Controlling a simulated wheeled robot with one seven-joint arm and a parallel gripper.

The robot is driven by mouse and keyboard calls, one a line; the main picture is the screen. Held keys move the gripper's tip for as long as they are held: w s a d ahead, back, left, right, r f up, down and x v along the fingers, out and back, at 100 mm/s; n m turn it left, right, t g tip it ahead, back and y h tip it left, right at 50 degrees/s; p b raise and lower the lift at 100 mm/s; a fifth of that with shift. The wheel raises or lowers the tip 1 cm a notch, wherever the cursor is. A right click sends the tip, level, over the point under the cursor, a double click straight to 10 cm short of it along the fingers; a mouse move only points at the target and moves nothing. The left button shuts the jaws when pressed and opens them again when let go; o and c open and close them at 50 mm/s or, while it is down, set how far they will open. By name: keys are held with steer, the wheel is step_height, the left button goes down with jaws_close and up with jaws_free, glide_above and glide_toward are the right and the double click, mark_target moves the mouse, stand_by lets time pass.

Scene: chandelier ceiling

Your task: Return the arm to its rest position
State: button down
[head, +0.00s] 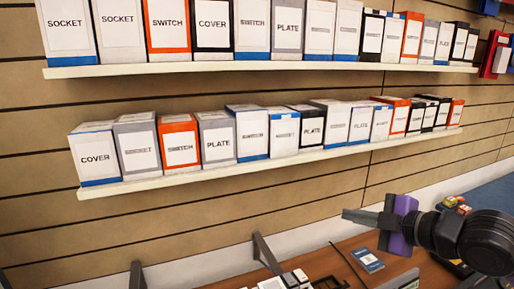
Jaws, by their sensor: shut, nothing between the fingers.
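My gripper (350,216) shows at the lower right in the head view, its grey fingers pointing left. The fingers are together and hold nothing. A purple band sits behind them, and my black arm runs on to the right edge of the picture. The gripper is in front of the slatted wall, above the wooden worktop (335,262) and below the lower shelf, touching neither as far as I can see.
Two white shelves, upper (250,66) and lower (270,163), carry rows of labelled boxes. Brackets (266,254) stick out low on the wall. A blue booklet (367,259), white switch pieces (285,281) and small coloured items (456,204) lie below and beside my arm.

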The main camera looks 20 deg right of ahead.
steer(key=w+a+r+m+t+y, duration=0.25)
steer(key=a+r+t, duration=0.25)
steer(key=a+r, duration=0.5)
steer(key=s+r+m+t+h, duration=0.2)
steer(key=s+r+m+t, duration=0.5)
steer(key=r, duration=0.3)
steer(key=s+d+f+m+g+h, duration=0.1)
steer(key=s+f+m+g+h, duration=0.1)
steer(key=s+f+m+h, duration=0.6)
steer(key=s+f+m+g+h, duration=0.2)
steer(key=s+f+m+h, duration=0.3)
steer(key=f, duration=0.5)
steer(key=s+a+f+n+g+y, duration=0.3)
steer(key=s+f+y, duration=0.1)
steer(key=s+f, duration=0.5)
steer(key=s+a+f+n+g+y, duration=0.3)
steer(key=s+a+f+n+y, duration=0.1)
steer(key=s+f, duration=0.6)
steer(key=s, duration=0.3)
steer(key=shift+f, duration=0.2)
steer(key=shift+s+y, duration=0.1)
steer(key=shift+y, duration=0.15)
